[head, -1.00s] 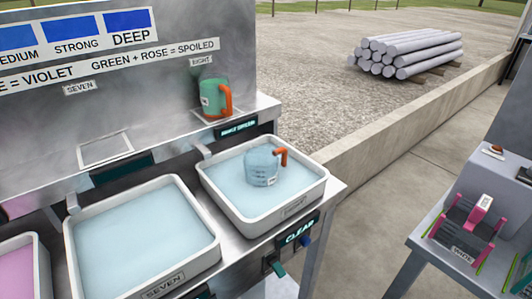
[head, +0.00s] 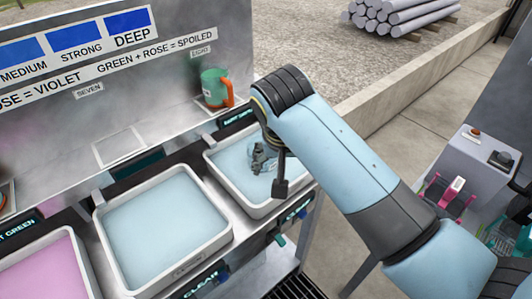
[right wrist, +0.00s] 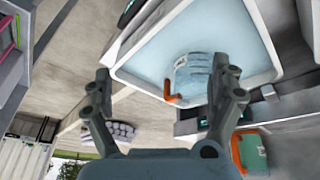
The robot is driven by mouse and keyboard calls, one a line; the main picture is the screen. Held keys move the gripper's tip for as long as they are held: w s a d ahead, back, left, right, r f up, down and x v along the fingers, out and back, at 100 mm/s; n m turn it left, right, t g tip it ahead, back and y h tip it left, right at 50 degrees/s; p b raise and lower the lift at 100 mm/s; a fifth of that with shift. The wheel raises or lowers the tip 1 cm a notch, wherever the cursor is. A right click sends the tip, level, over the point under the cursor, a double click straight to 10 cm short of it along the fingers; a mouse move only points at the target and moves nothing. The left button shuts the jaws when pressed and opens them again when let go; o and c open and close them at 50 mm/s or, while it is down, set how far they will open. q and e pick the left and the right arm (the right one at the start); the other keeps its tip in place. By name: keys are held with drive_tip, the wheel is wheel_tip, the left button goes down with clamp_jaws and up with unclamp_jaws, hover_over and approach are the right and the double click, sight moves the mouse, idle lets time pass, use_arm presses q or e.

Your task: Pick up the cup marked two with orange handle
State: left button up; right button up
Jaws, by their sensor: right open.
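A pale blue cup with an orange handle (right wrist: 190,76) stands in the liquid of the right-hand white tote (head: 228,181); its mark is too small to read. In the head view my right gripper (head: 268,162) hides it. In the right wrist view my right gripper (right wrist: 163,72) is open and empty, its fingers spread. The cup shows beyond them, closer to the right finger, apparently not gripped. A green cup with an orange handle (head: 214,88) stands on the back ledge; it also shows in the right wrist view (right wrist: 250,152). My left gripper is out of view.
A second tote of pale blue liquid (head: 165,232) stands to the left, with a pink one (head: 45,270) beyond it. The signed back panel (head: 100,95) rises behind. A side table with a pink-and-dark rack (head: 450,195) stands at the right.

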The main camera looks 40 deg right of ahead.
drive_tip(key=w+r+m, duration=0.1)
drive_tip(key=w, duration=0.1)
drive_tip(key=w+a+r+m, duration=0.1)
drive_tip(key=w+m, duration=0.1)
drive_tip(key=w, duration=0.1)
drive_tip(key=w+a+r+m, duration=0.1)
drive_tip(key=w+r, duration=0.1)
drive_tip(key=w, duration=0.1)
drive_tip(key=shift+w+m+g+h+p, duration=0.2)
drive_tip(key=shift+m+g+h+p, duration=0.1)
drive_tip(key=shift+h, duration=0.1)
drive_tip(key=x, duration=1)
drive_tip(key=shift+d+p, duration=0.35)
drive_tip(key=shift+p, duration=0.05)
drive_tip(key=c, duration=1.3)
